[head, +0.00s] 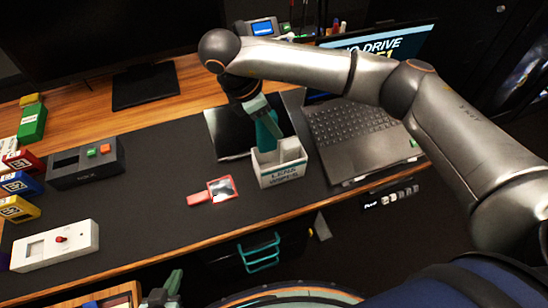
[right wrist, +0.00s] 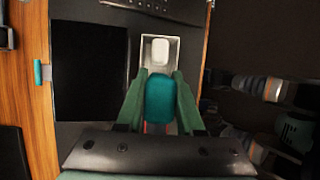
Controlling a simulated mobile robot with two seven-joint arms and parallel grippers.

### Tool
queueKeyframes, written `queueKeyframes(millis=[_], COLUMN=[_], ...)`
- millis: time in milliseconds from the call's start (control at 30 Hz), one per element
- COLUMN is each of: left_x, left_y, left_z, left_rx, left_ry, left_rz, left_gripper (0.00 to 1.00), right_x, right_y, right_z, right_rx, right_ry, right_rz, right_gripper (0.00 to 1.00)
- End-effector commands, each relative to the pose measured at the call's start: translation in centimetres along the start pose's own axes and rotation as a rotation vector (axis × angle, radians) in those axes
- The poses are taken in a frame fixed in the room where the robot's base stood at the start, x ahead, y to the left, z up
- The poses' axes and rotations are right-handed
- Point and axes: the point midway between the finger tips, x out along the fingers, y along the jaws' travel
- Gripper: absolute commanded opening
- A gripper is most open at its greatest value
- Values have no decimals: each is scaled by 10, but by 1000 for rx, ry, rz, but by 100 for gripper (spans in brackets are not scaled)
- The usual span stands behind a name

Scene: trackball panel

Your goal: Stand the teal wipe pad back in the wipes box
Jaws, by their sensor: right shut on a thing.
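The teal wipe pad (right wrist: 160,100) is upright between the green fingers of my right gripper (right wrist: 160,84), which is shut on it. In the head view the teal pad (head: 267,131) is at the left part of the wipes box's opening. I cannot tell whether its lower end is inside. The white wipes box (head: 284,174) has dark lettering on its front and a white pad (head: 290,149) standing in it. The box also shows beyond the pad in the right wrist view (right wrist: 147,40). My left gripper (head: 165,290) is at the bottom edge, partly cut off.
An open laptop (head: 350,130) stands right of the box, and a dark flat panel (head: 222,130) lies behind it. Further left are a grey button unit (head: 88,163) and a white switch box (head: 55,246). The mat between is clear.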

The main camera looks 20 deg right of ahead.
Motion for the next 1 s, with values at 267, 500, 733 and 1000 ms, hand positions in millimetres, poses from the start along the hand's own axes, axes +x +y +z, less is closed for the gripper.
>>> queueKeyframes(millis=[267,500,733,1000], left_x=[-2,-2,-2,-2], left_y=[0,1,1,1], left_z=[-1,-1,-2,-2], left_rx=[-1,-2,-2,-2], left_ry=[-4,-4,-3,-3], left_rz=[0,1,1,1], left_gripper=[0,0,0,0], right_x=[59,76,104,107], right_y=[0,0,0,1], right_z=[-24,-32,-43,-45], right_rx=[-2,-2,-1,-1], right_ry=[-1,0,0,0], right_rz=[-1,1,0,3], right_gripper=[0,0,0,0])
